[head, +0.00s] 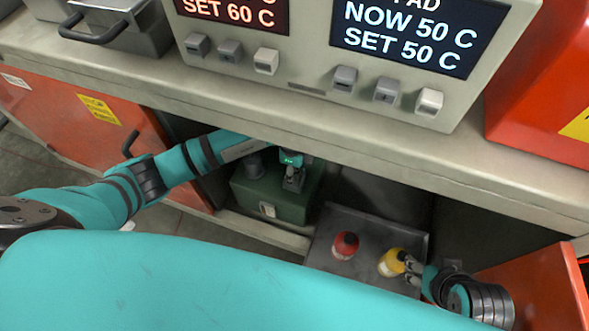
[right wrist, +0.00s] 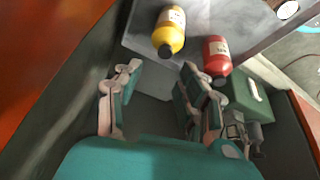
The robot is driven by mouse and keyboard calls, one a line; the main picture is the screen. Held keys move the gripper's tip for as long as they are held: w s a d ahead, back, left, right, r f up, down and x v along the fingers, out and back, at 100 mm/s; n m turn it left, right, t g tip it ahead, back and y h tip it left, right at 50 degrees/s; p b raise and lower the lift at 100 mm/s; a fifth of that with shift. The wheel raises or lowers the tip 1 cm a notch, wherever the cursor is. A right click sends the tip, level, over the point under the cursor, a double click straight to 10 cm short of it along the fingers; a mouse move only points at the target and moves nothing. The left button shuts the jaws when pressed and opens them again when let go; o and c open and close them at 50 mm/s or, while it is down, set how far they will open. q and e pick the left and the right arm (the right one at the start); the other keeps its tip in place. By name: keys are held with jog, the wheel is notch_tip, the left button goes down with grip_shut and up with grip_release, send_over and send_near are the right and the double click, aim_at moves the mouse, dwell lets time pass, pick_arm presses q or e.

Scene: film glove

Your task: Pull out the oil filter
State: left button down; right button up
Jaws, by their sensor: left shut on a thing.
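A green pump-like box (head: 268,208) stands in the open bay under the counter. It also shows at the right in the right wrist view (right wrist: 250,97). My left gripper (head: 292,182) is at the top of the green box, fingers pointing down, shut on what appears to be the oil filter. The fingers mostly hide the filter, and I cannot tell whether it is seated or raised. My right gripper (right wrist: 158,88) is open and empty, its fingers apart in the right wrist view. In the head view it is beside the yellow bottle (head: 391,262).
A grey tray (head: 322,250) right of the green box holds the yellow bottle and a red bottle (head: 345,245). The counter edge (head: 400,160) overhangs the bay. Orange doors stand at left (head: 90,120) and right (head: 530,290). A control unit (head: 310,65) sits above.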

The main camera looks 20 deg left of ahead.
pick_arm(q)
jog(key=shift+r, duration=0.2)
pick_arm(e)
jog(key=shift+s+d+f+g, duration=0.1)
jog(key=shift+s+d+g, duration=0.1)
jog(key=shift+s, duration=0.2)
jog(key=shift+s+d+g, duration=0.1)
jog(key=shift+s+g, duration=0.1)
jog(key=shift+s, duration=0.15)
jog(key=shift+s+f, duration=0.1)
jog(key=shift+s, duration=0.2)
jog(key=shift+s+g, duration=0.15)
jog(key=shift+g, duration=0.15)
